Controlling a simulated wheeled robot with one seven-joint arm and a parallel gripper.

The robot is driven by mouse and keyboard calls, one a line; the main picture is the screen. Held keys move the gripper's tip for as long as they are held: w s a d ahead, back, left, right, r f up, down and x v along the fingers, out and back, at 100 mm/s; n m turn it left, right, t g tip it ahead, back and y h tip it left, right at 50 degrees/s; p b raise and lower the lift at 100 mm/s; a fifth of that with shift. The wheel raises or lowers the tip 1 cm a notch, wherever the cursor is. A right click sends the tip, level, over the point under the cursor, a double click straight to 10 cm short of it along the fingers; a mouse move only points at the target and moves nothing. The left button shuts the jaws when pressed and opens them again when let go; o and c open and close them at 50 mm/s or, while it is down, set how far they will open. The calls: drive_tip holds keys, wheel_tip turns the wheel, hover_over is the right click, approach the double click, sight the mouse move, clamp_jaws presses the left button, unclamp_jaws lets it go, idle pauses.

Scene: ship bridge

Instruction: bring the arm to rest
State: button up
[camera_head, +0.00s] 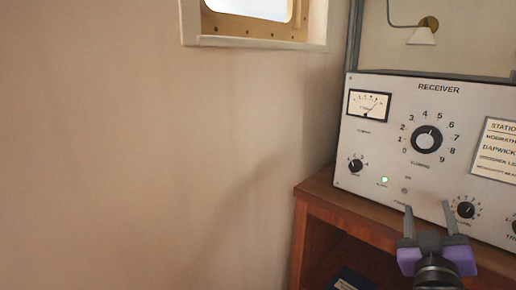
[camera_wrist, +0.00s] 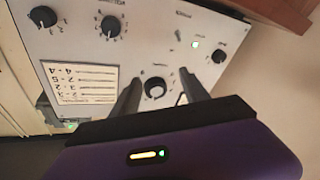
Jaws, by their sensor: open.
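My gripper (camera_head: 428,210) is at the lower right in the head view, its two dark fingers apart and pointing at the lower front of the receiver (camera_head: 375,150). It also shows in the wrist view (camera_wrist: 160,82), with the fingers either side of a round dark-rimmed knob (camera_wrist: 154,88). Nothing is held between them. I cannot tell whether the fingers touch the panel or the knob. The purple gripper body fills the bottom of the wrist view. The rest of my arm is mostly out of view.
The receiver stands on a wooden cabinet (camera_head: 325,197). Its face has a large tuning dial (camera_head: 427,139), a meter (camera_head: 368,105), a lit green lamp (camera_head: 384,180) and several knobs. A lamp (camera_head: 422,35) hangs behind. Bare wall (camera_head: 150,150) fills the left, below a window.

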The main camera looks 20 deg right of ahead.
drive_tip(key=s+a+f+n+t+y+p, duration=0.1)
drive_tip(key=a+f+n+t+y, duration=0.15)
drive_tip(key=a, duration=0.35)
drive_tip(key=s+a+f+n+t+y+p, duration=0.1)
drive_tip(key=a+f+t+y, duration=0.1)
drive_tip(key=a+f+y, duration=0.3)
drive_tip(key=s+a+f+n+t+y, duration=0.1)
drive_tip(key=s+a+n+t+y, duration=0.15)
drive_tip(key=a, duration=0.45)
drive_tip(key=s+a+f+g+y+p, duration=0.2)
drive_tip(key=s+a, duration=0.4)
drive_tip(key=s, duration=0.4)
drive_tip(key=s+a+f+m+g+y+p, duration=0.1)
drive_tip(key=s+a+f+g+y+p, duration=0.1)
drive_tip(key=s+a, duration=0.4)
drive_tip(key=s+f+g+y, duration=0.1)
drive_tip(key=s+f, duration=0.1)
drive_tip(key=s, duration=0.2)
drive_tip(key=shift+s+f+m, duration=0.2)
drive_tip(key=shift+m, duration=0.1)
